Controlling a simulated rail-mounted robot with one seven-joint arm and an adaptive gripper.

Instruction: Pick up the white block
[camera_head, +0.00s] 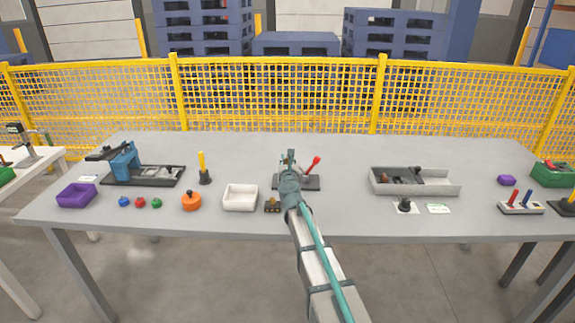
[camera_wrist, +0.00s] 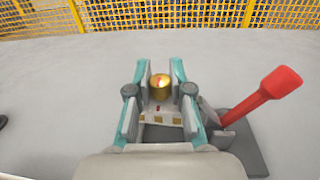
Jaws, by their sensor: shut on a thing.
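My gripper (camera_head: 290,160) is over the black base with the red lever, near the middle of the table. In the wrist view my gripper (camera_wrist: 160,85) has its two teal-and-grey fingers closed on either side of a white block (camera_wrist: 160,116). The block has small gold squares and a red mark on its front. A shiny gold cylinder (camera_wrist: 160,87) shows just above the block between the fingers. I cannot tell whether the block touches the base below. My gripper and arm hide the block in the head view.
The red lever (camera_wrist: 262,94) rises close to the right of my gripper, from the black base (camera_wrist: 245,150). A white tray (camera_head: 240,205) stands to the left and a grey divided tray (camera_head: 440,188) to the right. Yellow mesh fencing (camera_head: 280,95) runs behind the grey table (camera_head: 330,145).

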